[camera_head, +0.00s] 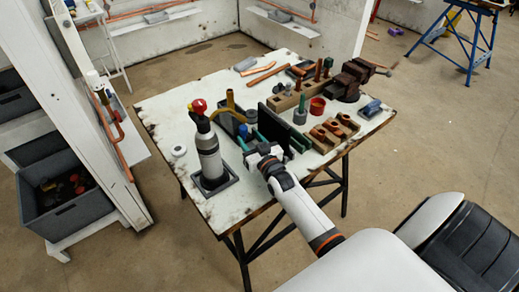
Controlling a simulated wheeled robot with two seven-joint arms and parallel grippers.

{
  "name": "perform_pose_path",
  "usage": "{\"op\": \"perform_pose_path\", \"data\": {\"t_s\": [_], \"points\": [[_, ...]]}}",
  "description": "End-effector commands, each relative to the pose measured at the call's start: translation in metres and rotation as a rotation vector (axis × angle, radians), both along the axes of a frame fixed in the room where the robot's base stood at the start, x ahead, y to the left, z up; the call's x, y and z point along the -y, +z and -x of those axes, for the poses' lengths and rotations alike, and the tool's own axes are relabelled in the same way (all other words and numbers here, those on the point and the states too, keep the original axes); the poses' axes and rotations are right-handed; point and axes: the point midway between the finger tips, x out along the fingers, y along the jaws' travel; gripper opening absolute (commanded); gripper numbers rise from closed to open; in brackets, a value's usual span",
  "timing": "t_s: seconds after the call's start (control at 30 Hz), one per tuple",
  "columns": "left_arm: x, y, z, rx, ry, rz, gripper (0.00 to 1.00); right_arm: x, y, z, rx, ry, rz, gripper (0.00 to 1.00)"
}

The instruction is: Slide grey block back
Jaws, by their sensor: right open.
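Several grey pieces could be the grey block, and I cannot tell which it is. A flat light grey block (245,63) lies at the back left of the worktable (180,105). Other grey blocks sit on the wall shelves, one on the left shelf (156,17) and one on the right shelf (279,16). My right gripper (258,146) is open at the table's front middle, beside the dark rack (275,125) and right of the grey bottle. It is apart from all these grey blocks. What lies between its fingers is hidden. My left gripper is not in view.
A grey gas bottle with red top (208,150) stands upright in a dark tray. A vise (350,80), wooden blocks (333,130), a red cup (317,106) and copper pipes (260,75) crowd the table's right and back. The left tabletop is mostly clear.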

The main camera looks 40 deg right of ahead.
Motion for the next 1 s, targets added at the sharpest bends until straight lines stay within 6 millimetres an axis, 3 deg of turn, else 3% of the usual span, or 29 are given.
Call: {"op": "perform_pose_path", "data": {"t_s": [0.2,0.4,1.0], "points": [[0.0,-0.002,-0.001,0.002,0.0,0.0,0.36,-0.006,-0.002,0.049,-0.001,0.0,-0.001,0.48],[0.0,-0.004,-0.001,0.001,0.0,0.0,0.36,-0.009,-0.001,0.075,0.0,0.0,-0.001,0.48],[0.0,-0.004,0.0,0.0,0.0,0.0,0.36,-0.01,0.0,0.082,0.001,0.0,-0.001,0.48]]}}
